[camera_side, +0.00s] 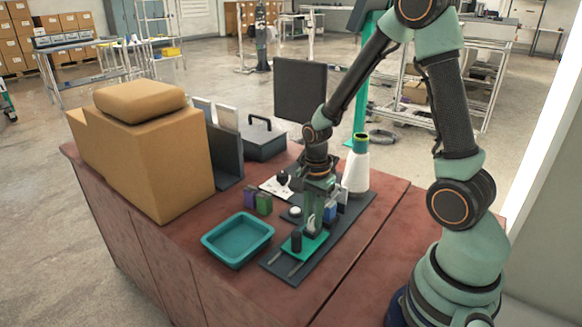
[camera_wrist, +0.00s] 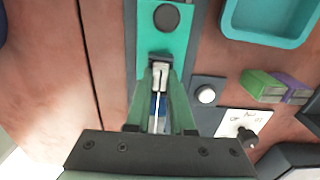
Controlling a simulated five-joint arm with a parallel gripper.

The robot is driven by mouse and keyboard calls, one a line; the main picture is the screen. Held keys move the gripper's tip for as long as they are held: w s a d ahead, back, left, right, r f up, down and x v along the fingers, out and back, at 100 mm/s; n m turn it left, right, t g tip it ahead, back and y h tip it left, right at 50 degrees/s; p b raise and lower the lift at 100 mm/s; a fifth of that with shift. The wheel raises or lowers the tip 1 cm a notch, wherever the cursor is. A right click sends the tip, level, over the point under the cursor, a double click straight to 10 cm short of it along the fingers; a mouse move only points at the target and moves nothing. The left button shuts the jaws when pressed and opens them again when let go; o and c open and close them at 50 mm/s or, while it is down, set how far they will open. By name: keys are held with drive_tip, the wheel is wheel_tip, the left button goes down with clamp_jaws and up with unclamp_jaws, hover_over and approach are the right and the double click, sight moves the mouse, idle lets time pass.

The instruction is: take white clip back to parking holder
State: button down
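The white clip (camera_wrist: 160,76) is between the tips of my gripper's two green fingers (camera_wrist: 160,92) in the wrist view, with the fingers close against both its sides. The clip is at the dark slot end of a teal plate (camera_wrist: 148,38); I cannot tell whether it is seated there or just above. A thin white strand (camera_wrist: 157,108) runs back from it between the fingers. In the side view my gripper (camera_side: 316,205) points down over the dark base strip, and the whitish clip (camera_side: 311,223) shows small below it, beside the teal plate (camera_side: 311,247).
A black post (camera_side: 296,240) stands on the teal plate. A teal tray (camera_side: 238,240) lies to the left. Green and purple blocks (camera_side: 263,204), a white button (camera_wrist: 206,95) and a switch panel (camera_wrist: 243,127) are close by. A white yarn cone (camera_side: 356,172) stands behind at right.

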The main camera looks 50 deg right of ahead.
drive_tip(key=shift+r, duration=0.7)
drive_tip(key=shift+r, duration=1.4)
drive_tip(key=shift+r, duration=1.5)
drive_tip(key=shift+r, duration=0.5)
drive_tip(key=w+d, duration=0.2)
drive_tip(key=d, duration=0.5)
drive_tip(key=shift+w+d, duration=0.35)
drive_tip(key=shift+w, duration=0.05)
